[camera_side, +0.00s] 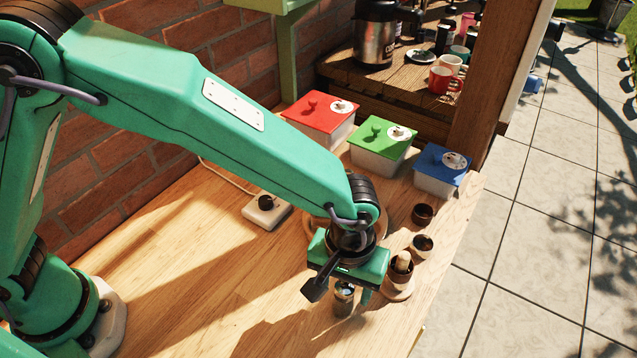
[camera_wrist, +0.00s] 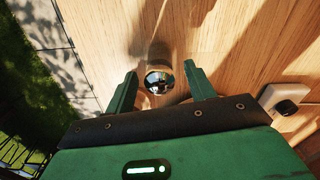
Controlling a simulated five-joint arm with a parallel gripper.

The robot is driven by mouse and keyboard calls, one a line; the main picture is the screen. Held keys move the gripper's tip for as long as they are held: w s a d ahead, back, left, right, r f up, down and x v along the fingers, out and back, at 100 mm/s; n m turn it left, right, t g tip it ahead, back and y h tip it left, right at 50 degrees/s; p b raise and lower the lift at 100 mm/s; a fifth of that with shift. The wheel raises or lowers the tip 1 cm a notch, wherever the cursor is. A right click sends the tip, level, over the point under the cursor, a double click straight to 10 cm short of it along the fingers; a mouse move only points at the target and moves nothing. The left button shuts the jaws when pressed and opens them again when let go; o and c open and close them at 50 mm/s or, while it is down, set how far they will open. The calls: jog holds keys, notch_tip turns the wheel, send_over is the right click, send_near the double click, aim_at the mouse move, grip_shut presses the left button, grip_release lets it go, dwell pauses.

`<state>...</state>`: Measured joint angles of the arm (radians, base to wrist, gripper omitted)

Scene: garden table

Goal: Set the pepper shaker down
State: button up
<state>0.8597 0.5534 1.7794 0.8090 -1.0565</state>
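The pepper shaker (camera_side: 344,302) is a small dark cylinder with a shiny metal top. It is upright under my gripper (camera_side: 340,293) in the side view, at or very near the wooden table top; its base is hard to make out. In the wrist view the shaker's round shiny top (camera_wrist: 158,82) lies between the two green fingers of my gripper (camera_wrist: 160,68). A gap shows on each side of it, so the fingers are open around it and apart from it. My gripper hides part of the shaker in the side view.
A wooden cup with a pestle (camera_side: 401,270) stands close on the right, with small brown bowls (camera_side: 422,214) behind. Lidded boxes in red (camera_side: 319,114), green (camera_side: 382,139) and blue (camera_side: 442,166) line the back. A white socket box (camera_side: 266,210) sits left. The front-left table is clear.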

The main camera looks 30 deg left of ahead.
jog(key=shift+r, duration=0.1)
notch_tip(320, 180, up, 12)
dwell(1.0)
jog(key=shift+r, duration=0.1)
jog(key=shift+a, duration=0.1)
jog(key=a+r+t, duration=0.1)
jog(key=a+r, duration=0.2)
jog(key=a, duration=0.4)
jog(key=w+a+r+m+t+h, duration=0.1)
jog(key=a+r, duration=0.2)
jog(key=a, duration=0.4)
jog(key=a+r+t, duration=0.1)
jog(key=a+r, duration=0.1)
jog(key=a, duration=0.5)
jog(key=s+a+t, duration=0.1)
jog(key=s+a, duration=0.3)
jog(key=a, duration=0.3)
jog(key=s+a+m+t+y, duration=0.1)
jog(key=s+a, duration=0.4)
jog(key=a, duration=0.2)
jog(key=shift+a+f+t, duration=0.2)
jog(key=shift+t, duration=0.1)
